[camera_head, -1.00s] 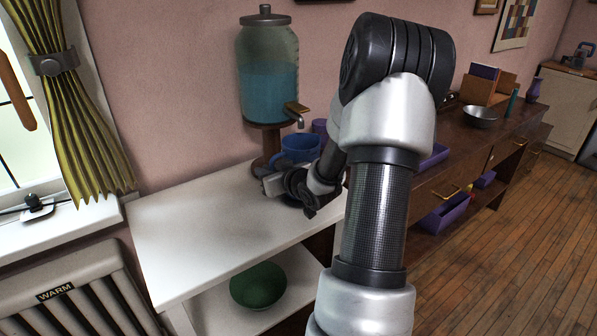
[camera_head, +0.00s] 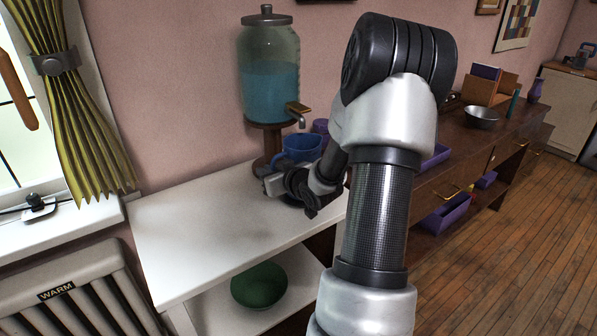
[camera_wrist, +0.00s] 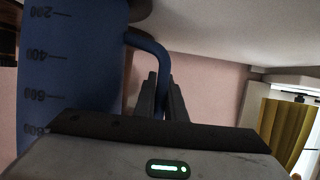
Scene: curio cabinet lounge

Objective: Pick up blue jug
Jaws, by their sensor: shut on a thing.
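The blue jug (camera_head: 299,148) stands at the back of the white table, beside the foot of the drink dispenser. My arm hides its lower part in the head view. In the wrist view the jug (camera_wrist: 70,70) fills the left side, with measuring marks on its wall and a handle (camera_wrist: 150,45) on its right. My gripper (camera_head: 268,180) is at the jug's near side. In the wrist view my gripper's fingers (camera_wrist: 162,97) are shut on the handle. I cannot tell whether the jug's base touches the table.
The drink dispenser (camera_head: 270,85) with its tap stands right behind the jug. The white table's (camera_head: 190,225) left part is clear. A green bowl (camera_head: 259,285) sits on its lower shelf.

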